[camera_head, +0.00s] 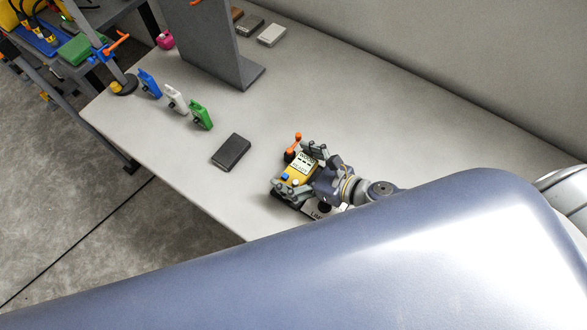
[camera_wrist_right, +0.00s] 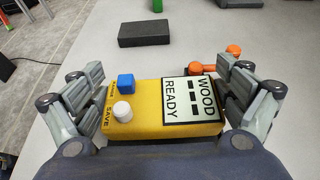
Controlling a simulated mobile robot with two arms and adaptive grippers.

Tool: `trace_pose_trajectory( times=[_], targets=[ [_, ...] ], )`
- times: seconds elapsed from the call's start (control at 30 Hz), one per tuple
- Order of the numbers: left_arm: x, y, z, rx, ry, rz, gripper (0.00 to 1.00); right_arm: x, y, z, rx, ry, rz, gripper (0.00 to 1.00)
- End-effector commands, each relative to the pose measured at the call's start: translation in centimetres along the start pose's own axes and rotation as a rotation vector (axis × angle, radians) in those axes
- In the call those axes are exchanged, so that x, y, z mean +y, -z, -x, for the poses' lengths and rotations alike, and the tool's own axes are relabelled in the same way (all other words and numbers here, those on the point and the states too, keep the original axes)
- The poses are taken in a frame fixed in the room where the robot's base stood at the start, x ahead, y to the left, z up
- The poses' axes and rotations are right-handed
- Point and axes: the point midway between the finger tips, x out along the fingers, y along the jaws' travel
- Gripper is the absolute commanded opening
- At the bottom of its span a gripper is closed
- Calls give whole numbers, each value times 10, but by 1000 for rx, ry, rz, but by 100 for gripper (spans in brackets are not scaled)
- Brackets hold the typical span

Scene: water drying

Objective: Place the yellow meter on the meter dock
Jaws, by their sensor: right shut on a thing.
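The yellow meter (camera_head: 297,172) is between the fingers of my right gripper (camera_head: 306,170), over the right part of the table. In the right wrist view the meter (camera_wrist_right: 163,108) shows a display reading WOOD READY, a blue button and a white knob. The fingers of my right gripper (camera_wrist_right: 163,95) hold its two ends. A dark flat block (camera_head: 231,152), perhaps the meter dock, lies on the table left of the gripper, apart from the meter. It also shows beyond the meter in the wrist view (camera_wrist_right: 144,33). My left gripper is not in view.
Blue (camera_head: 150,84), white (camera_head: 175,99) and green (camera_head: 201,115) upright items stand in a row at the left. A grey upright panel (camera_head: 212,50) stands behind them. An orange-handled part (camera_wrist_right: 234,50) is close beside the meter.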

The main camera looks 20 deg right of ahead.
Motion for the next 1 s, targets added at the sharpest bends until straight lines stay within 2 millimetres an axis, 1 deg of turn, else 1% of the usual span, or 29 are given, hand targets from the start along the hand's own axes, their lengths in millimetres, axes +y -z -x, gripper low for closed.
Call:
trace_pose_trajectory(
  times=[0.03, 0.17, 0.43, 0.57, 0.6, 0.63, 1.0],
  targets=[
    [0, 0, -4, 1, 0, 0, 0, 1, 10, -4, 1, 2, -5, 56],
    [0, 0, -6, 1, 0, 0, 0, 0, 21, -8, 1, 1, -2, 56],
    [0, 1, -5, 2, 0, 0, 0, 0, 22, -9, 0, 1, 1, 56],
    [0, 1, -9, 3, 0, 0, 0, 0, 26, -10, 0, 1, 0, 56],
    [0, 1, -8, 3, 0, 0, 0, 0, 26, -10, 2, 1, 0, 97],
    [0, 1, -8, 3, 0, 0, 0, 0, 26, -10, 2, 1, 0, 100],
    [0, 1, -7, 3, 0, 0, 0, 0, 26, -10, 2, 1, 0, 100]
  ],
)
